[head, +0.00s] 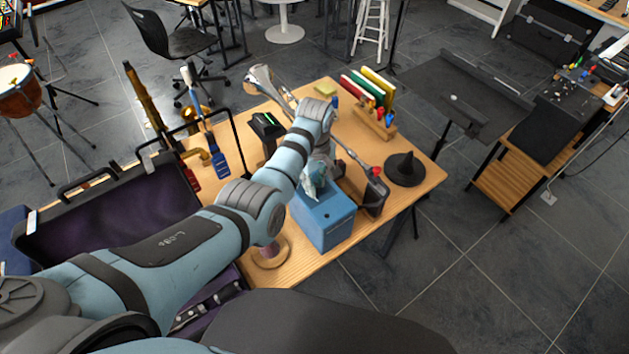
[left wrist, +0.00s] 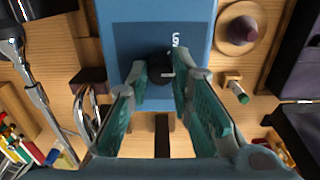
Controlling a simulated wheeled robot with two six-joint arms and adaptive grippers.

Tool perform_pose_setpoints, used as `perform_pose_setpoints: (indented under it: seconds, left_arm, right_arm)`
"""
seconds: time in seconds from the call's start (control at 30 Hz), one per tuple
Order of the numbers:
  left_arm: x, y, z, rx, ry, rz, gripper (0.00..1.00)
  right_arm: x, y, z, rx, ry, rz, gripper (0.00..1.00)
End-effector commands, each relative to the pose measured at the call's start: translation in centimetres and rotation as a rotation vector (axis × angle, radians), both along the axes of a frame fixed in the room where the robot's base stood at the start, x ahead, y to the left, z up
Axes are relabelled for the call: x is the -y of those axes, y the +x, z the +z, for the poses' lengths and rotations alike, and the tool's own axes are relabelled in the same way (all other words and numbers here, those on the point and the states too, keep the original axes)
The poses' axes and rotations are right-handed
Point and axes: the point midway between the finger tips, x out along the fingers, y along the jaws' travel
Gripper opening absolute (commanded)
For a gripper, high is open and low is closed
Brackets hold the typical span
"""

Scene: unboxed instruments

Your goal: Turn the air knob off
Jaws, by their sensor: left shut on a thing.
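The blue box (head: 325,222) stands on the wooden table near its front right edge. In the left wrist view the blue box (left wrist: 200,22) fills the upper middle. A round black knob (left wrist: 160,68) sits on its face, taken here as the air knob. My left gripper (left wrist: 160,78) has its teal fingers on both sides of the knob and is shut on it. In the head view my left gripper (head: 314,180) reaches down onto the top of the box, and its fingers hide the knob. My right gripper is in neither view.
A dark device with a red knob (head: 376,172) and a metal rod stands right of the box. A round stand (head: 268,252) is left of the box. An open black case (head: 110,215) lies left.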

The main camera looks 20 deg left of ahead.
Motion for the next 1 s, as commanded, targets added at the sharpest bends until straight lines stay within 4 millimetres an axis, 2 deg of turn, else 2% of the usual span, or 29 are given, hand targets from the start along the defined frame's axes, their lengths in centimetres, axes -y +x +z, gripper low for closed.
perform_pose_setpoints:
  seconds: [0.03,0.2,0.23,0.37,0.7,0.77,1.0]
  left_arm:
    - [0.1,-0.5,-0.5,-0.016,-0.001,-0.001,0.00]
    - [0.1,-0.5,-0.5,-0.016,-0.001,0.000,0.00]
    - [0.1,-0.5,-0.5,-0.016,-0.001,0.000,0.22]
    - [0.0,-0.4,-0.4,-0.013,-0.001,0.001,0.41]
    - [0.0,-0.1,0.3,-0.004,0.000,0.002,0.41]
    - [0.0,0.0,1.2,-0.002,-0.001,0.002,0.41]
    - [0.0,-0.1,6.2,-0.005,0.000,0.002,0.41]
  right_arm:
    - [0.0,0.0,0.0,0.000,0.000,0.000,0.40]
    - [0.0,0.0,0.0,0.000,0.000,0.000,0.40]
    - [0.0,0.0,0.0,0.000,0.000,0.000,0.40]
    - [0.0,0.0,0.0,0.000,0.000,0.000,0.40]
    - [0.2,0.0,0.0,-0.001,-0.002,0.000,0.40]
    - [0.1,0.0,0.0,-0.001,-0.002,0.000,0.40]
    - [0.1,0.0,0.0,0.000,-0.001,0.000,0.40]
